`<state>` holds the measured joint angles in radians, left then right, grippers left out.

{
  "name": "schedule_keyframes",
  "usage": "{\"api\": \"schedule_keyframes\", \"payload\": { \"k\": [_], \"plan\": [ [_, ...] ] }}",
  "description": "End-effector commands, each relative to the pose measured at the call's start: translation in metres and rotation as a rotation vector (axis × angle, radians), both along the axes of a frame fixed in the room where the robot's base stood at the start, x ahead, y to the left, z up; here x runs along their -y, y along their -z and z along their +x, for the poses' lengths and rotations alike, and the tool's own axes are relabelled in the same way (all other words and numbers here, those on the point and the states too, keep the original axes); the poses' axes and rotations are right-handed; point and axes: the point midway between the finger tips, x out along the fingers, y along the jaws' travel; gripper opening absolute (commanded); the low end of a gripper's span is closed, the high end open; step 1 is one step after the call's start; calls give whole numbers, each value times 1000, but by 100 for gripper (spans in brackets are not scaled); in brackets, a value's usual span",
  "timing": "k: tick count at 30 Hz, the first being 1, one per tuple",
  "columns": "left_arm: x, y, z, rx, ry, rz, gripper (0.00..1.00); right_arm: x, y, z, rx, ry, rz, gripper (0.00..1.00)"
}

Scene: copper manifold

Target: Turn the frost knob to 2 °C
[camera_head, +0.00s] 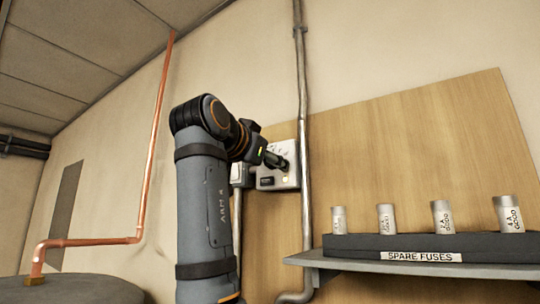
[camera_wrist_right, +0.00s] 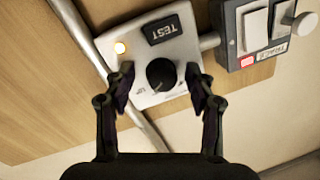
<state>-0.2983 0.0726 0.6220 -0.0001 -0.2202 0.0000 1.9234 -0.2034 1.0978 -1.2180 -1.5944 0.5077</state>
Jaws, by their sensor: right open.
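The frost knob (camera_wrist_right: 161,74) is a round black dial on a pale control box (camera_wrist_right: 182,47), which also shows in the head view (camera_head: 291,178). A pale pointer mark shows on the knob, but the scale is too small to read. My right gripper (camera_wrist_right: 161,88) is open, with one finger on each side of the knob. Gaps show between the fingers and the knob, so it is not gripped. In the head view my right gripper (camera_head: 276,161) is at the box and hides the knob. My left gripper is not in view.
The box carries a black TEST button (camera_wrist_right: 163,30) and a lit lamp (camera_wrist_right: 120,47). A switch box (camera_wrist_right: 242,50) stands beside it. A metal conduit (camera_head: 303,110) runs close by. A shelf (camera_head: 420,268) holds several spare fuses at right.

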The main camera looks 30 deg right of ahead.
Motion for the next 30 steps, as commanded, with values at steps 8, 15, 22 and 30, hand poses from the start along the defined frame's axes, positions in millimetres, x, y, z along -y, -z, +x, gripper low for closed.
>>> {"api": "schedule_keyframes", "payload": {
  "k": [8,15,22,30],
  "plan": [
    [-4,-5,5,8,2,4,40,9,0,5,1,-2,-1,55],
    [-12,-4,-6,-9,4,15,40,9,0,5,1,-1,-1,37],
    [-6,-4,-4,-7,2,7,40,8,0,5,1,-2,-1,6],
    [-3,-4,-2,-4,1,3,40,8,0,5,-18,-2,-10,1]
  ]
}}
